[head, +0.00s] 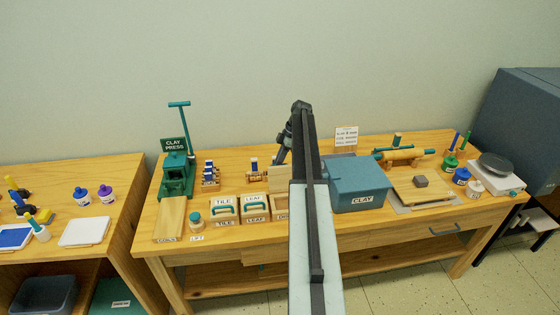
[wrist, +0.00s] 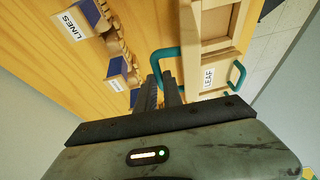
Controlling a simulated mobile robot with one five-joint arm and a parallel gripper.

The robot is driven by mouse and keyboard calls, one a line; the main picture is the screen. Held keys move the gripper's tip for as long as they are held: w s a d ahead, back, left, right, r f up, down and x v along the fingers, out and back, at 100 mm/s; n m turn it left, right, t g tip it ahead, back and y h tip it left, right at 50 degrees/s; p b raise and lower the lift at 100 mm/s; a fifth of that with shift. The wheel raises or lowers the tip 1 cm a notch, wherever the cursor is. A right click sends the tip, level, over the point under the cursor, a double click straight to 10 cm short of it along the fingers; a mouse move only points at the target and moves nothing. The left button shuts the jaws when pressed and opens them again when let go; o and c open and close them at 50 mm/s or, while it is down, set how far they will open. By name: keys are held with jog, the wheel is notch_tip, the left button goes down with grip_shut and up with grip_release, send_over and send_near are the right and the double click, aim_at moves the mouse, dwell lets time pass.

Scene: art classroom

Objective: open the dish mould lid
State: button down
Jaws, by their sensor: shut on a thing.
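The dish mould (head: 282,208) stands right of the leaf mould, its front label mostly hidden by my arm. Its wooden lid (head: 280,179) appears raised, standing up at the back of the mould. In the wrist view the lid (wrist: 187,45) shows nearly edge-on, with the mould's wooden body (wrist: 216,22) beside it. The teal lid handle (wrist: 157,56) is between the tips of my gripper (wrist: 166,85), which is shut on it. In the head view my gripper (head: 284,155) is behind the lid, partly hidden by my arm.
The leaf mould (head: 255,206) and tile mould (head: 223,209) stand closed to the left. A blue clay box (head: 358,183) is close on the right. Stamp racks (head: 210,176) and a green clay press (head: 176,172) stand behind and left. A slab board (head: 420,188) lies further right.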

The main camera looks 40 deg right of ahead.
jog(key=shift+w+a, duration=0.1)
jog(key=shift+w, duration=0.2)
jog(key=c, duration=1.8)
grip_release()
jog(key=o, duration=0.3)
jog(key=shift+w+f, duration=0.3)
jog(key=p+v, duration=0.7)
jog(key=v, duration=0.1)
jog(key=shift+s+r, duration=0.1)
jog(key=shift+s, duration=0.1)
